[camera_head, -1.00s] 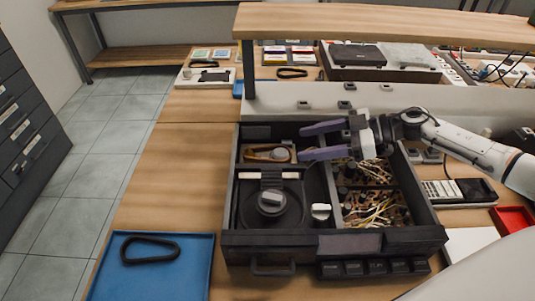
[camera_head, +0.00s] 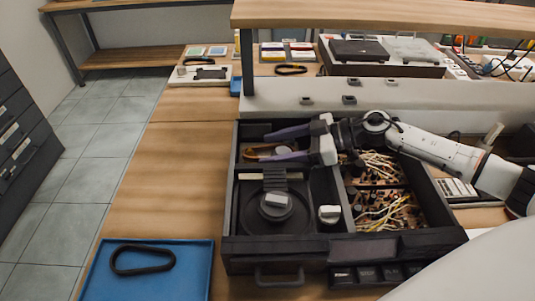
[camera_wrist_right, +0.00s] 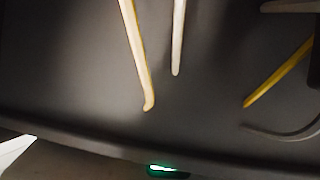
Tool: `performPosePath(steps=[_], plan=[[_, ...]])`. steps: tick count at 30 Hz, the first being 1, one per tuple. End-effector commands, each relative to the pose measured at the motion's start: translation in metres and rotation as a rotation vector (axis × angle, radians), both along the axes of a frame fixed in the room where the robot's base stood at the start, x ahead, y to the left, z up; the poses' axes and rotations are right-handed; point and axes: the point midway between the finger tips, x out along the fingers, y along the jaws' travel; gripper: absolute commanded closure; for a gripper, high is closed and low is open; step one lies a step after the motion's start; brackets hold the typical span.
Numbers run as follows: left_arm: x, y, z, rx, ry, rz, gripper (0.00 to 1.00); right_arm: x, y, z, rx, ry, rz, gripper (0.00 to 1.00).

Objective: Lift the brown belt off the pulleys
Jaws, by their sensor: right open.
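The brown belt (camera_head: 250,153) lies in the back-left compartment of the open dark hi-fi case (camera_head: 230,205). It shows as a thin loop, partly hidden by my gripper. A round pale pulley (camera_head: 284,149) shows between my fingers; other pulleys are hidden. My right gripper (camera_head: 266,147) comes in from the right and is open, its two purple-grey fingers over the belt's compartment. I cannot tell whether a finger touches the belt. The right wrist view is dark and close, with thin yellow and white strips; the belt is not clear there. My left gripper is not in view.
A black belt (camera_head: 142,259) lies in a blue tray (camera_head: 195,285) at the front left. The case also holds a round platter (camera_head: 290,215), a pale knob (camera_head: 329,214) and wire-filled compartments (camera_head: 385,210). A wooden shelf (camera_head: 390,14) overhangs the back. Bare tabletop lies left of the case.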

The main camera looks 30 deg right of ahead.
Motion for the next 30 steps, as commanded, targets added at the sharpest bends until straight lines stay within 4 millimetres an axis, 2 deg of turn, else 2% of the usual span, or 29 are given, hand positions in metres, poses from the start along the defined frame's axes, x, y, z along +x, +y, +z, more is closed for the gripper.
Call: performPosePath(steps=[2,3,8,20,23,30], plan=[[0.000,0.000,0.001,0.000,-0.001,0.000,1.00,0.000,0.000,0.000,0.000,0.000,0.000,0.42],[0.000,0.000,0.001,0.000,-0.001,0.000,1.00,0.000,0.000,0.000,0.000,0.000,0.000,0.45],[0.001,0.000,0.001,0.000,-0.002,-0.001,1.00,0.000,0.000,0.000,-0.001,0.001,0.001,0.72],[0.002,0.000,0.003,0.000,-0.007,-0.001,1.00,0.000,-0.001,0.003,-0.001,0.000,0.000,0.72],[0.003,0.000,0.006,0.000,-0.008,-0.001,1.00,0.000,-0.001,0.015,-0.003,-0.002,0.000,0.72],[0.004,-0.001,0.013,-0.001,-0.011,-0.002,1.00,0.000,-0.001,0.065,-0.003,-0.004,0.002,0.73]])
